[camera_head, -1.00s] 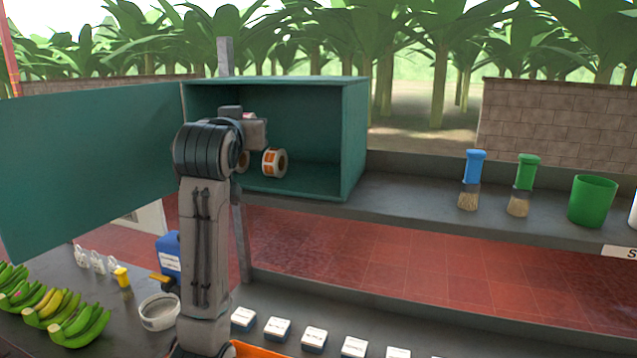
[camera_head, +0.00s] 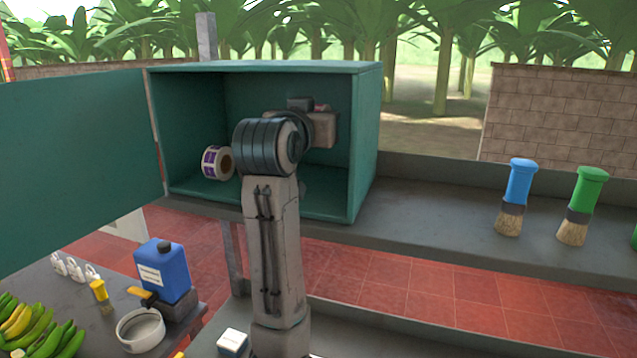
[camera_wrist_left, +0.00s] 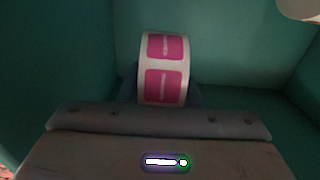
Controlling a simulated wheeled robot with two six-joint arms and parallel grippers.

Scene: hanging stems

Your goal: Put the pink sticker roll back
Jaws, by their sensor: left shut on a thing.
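The pink sticker roll (camera_wrist_left: 165,72) shows in the left wrist view as a white roll with pink labels, upright between the fingers of my left gripper (camera_wrist_left: 160,98). The gripper is shut on it. In the head view my left gripper (camera_head: 322,128) is inside the open green cabinet (camera_head: 366,140), toward its right side. The wrist hides the fingers and most or all of the roll there. Whether the roll touches the cabinet floor cannot be told. My right gripper is not in view.
A purple-labelled roll (camera_head: 216,163) stands in the cabinet, left of my arm. The cabinet door (camera_head: 75,170) is swung open to the left. Blue (camera_head: 517,190) and green (camera_head: 584,200) brushes stand on the shelf to the right. A pale object (camera_wrist_left: 300,8) edges into the wrist view.

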